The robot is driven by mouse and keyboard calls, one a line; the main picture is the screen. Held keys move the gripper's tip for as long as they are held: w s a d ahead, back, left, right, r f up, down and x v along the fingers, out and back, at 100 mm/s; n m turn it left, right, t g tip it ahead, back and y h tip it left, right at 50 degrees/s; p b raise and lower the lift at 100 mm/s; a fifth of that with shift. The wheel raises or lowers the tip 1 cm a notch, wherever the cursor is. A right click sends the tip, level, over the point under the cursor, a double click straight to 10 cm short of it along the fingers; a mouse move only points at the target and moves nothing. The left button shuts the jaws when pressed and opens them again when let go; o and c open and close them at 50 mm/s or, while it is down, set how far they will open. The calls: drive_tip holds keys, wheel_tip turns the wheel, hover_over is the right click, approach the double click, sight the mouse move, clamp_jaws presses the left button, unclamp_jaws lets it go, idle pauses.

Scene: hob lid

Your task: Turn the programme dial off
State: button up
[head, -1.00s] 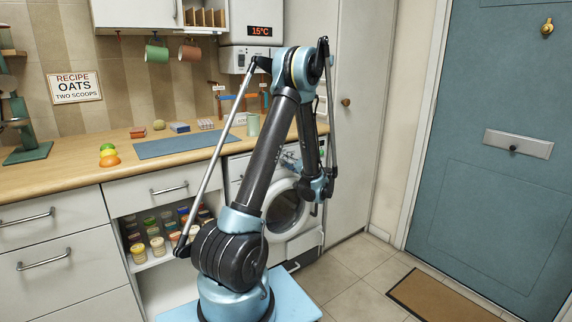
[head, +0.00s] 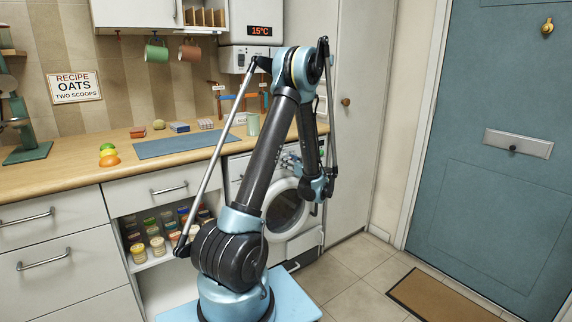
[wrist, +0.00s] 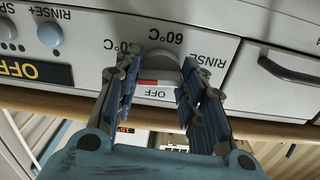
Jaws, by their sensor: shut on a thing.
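The programme dial (wrist: 158,66) is a grey round knob on the white washing machine panel, seen upside down in the wrist view. My gripper (wrist: 160,70) has its two blue-grey fingers on either side of the dial, shut on it. Labels 60°C, RINSE and OFF stand around the dial. A red mark (wrist: 147,82) shows between the fingers, close to the OFF label. In the head view, my arm partly hides the washing machine (head: 285,212), and the dial cannot be made out.
A black display (wrist: 32,70) reads OFF, beside a pale blue button (wrist: 50,35). A detergent drawer (wrist: 285,78) is on the other side of the dial. The wooden worktop (head: 60,183) runs above the machine.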

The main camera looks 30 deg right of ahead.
drive_tip(key=n, duration=1.6)
drive_tip(key=shift+a+n, duration=0.15)
drive_tip(key=shift+n, duration=0.25)
idle(0.3)
drive_tip(key=o, duration=1.1)
